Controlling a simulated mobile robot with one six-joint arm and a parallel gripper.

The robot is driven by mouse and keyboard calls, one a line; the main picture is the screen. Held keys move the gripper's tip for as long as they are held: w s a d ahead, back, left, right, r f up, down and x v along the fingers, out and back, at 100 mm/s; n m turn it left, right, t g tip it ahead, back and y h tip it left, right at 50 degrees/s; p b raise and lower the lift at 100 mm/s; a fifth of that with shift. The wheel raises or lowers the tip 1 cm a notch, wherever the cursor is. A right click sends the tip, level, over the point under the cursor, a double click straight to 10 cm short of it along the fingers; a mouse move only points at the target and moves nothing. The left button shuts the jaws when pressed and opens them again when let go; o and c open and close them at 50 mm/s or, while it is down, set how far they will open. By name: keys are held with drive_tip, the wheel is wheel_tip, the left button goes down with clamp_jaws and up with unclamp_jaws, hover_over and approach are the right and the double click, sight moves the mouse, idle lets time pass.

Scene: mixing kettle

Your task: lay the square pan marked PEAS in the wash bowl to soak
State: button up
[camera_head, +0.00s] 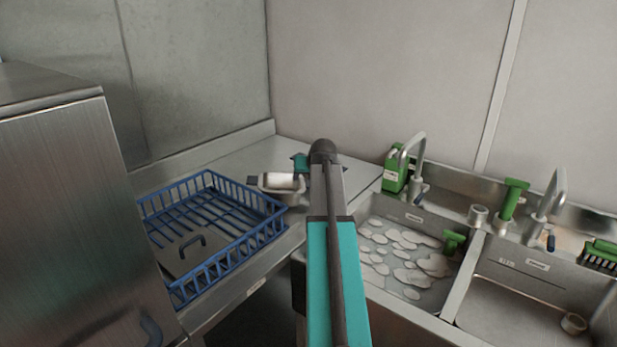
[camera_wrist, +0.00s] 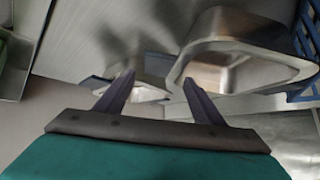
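A small square metal pan (camera_head: 281,190) stands on the steel counter left of the sinks, partly behind my arm. In the wrist view a square pan (camera_wrist: 236,48) is large and close at the upper right, with another metal pan (camera_wrist: 152,66) beyond my fingers. I can read no PEAS mark on either. My gripper (camera_wrist: 159,77) is open, its two dark fingers apart, with nothing clearly held between them. In the head view only part of its teal body shows behind my arm. The wash bowl (camera_head: 375,300) is the left sink, holding water with white suds.
A blue wire rack (camera_head: 215,260) holding a dark lid-like piece sits on the counter at left, beside a steel cabinet (camera_head: 70,190). A green bottle (camera_head: 396,172) and taps (camera_head: 415,155) stand behind the sinks. The right sink (camera_head: 520,300) looks mostly empty.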

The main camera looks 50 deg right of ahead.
drive_tip(key=shift+s+r, duration=0.1)
drive_tip(key=shift+r, duration=0.6)
drive_tip(key=v, duration=1.1)
drive_tip(key=shift+s+a+r+b, duration=0.15)
drive_tip(key=shift+s+r+b, duration=0.05)
drive_tip(key=shift+b, duration=0.1)
drive_tip(key=shift+s, duration=0.1)
